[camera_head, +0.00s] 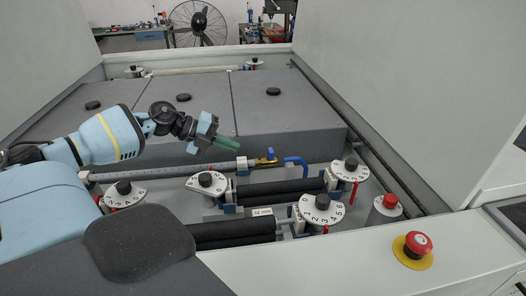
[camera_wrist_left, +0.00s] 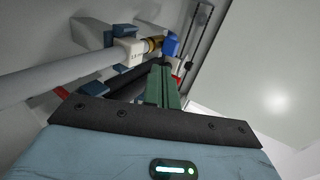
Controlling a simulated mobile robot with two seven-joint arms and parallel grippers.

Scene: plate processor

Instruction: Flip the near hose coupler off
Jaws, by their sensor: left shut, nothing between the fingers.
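A hose coupler (camera_head: 265,161) with a yellow and dark fitting sits at the right end of a long grey pipe (camera_head: 165,171). A blue hose (camera_head: 296,163) bends down on its right. In the left wrist view the coupler's brass part (camera_wrist_left: 153,44) shows beside a white block, with the blue hose (camera_wrist_left: 170,46) behind it. My left gripper (camera_head: 235,147) is shut and empty. Its green fingers are up and to the left of the coupler, apart from it in the head view. In the left wrist view the fingers (camera_wrist_left: 162,75) point toward the coupler's area. My right gripper is out of view.
Black rollers (camera_head: 280,188) and white numbered dials (camera_head: 322,210) with black knobs lie in front of the pipe. A red emergency button (camera_head: 418,243) is on the front ledge. Large grey covers (camera_head: 280,105) stand behind. A wall panel rises on the right.

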